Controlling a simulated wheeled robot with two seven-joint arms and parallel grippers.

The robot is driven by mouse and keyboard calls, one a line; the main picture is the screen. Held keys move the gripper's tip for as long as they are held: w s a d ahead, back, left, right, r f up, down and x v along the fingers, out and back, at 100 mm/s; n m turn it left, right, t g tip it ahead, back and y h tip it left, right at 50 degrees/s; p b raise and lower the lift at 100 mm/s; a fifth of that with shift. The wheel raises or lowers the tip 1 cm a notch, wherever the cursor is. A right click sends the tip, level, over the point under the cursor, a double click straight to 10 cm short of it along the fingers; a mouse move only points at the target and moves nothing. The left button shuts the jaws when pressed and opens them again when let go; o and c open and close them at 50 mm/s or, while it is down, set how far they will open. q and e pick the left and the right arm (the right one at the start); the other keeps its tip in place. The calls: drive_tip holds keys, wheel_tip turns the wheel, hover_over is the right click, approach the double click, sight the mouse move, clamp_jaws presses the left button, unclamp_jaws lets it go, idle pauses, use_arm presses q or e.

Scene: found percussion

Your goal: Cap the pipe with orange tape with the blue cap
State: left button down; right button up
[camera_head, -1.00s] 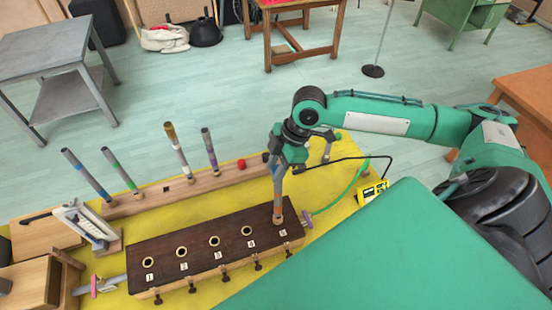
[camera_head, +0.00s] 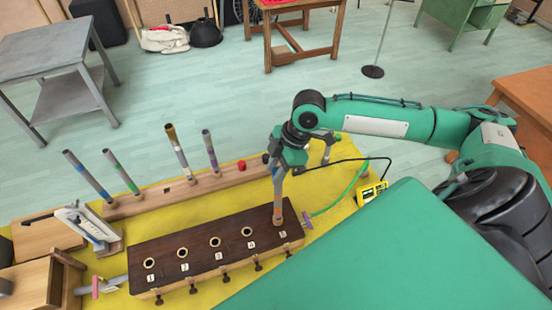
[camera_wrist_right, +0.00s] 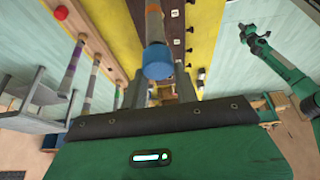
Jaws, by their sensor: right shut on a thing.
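The pipe with orange tape (camera_head: 278,205) stands nearly upright in hole 5 of the dark wooden block (camera_head: 200,255), its orange band low down. The blue cap (camera_wrist_right: 157,61) shows at the pipe's upper end in the right wrist view, in line with the pipe. I cannot tell how far it is seated. My right gripper (camera_head: 280,165) is at the top of this pipe, shut on the blue cap; its fingers hide the cap in the head view. My left gripper (camera_wrist_right: 254,36) is far off at the right of the wrist view, too small to read.
A wooden rack (camera_head: 160,195) behind the block holds several taped pipes and a red cap (camera_head: 241,164). Holes 1 to 4 are empty. A yellow meter (camera_head: 371,193) with cables lies to the right. A white clamp-like stand (camera_head: 88,228) is at the left.

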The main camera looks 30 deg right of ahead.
drive_tip(key=shift+f, duration=1.5)
drive_tip(key=o, duration=1)
drive_tip(key=shift+o, duration=0.2)
drive_tip(key=shift+b, duration=0.3)
drive_tip(key=shift+d+r, duration=0.2)
drive_tip(key=shift+r, duration=0.15)
drive_tip(key=b+v, duration=0.4)
drive_tip(key=v, duration=0.9)
drive_tip(key=shift+s, duration=0.1)
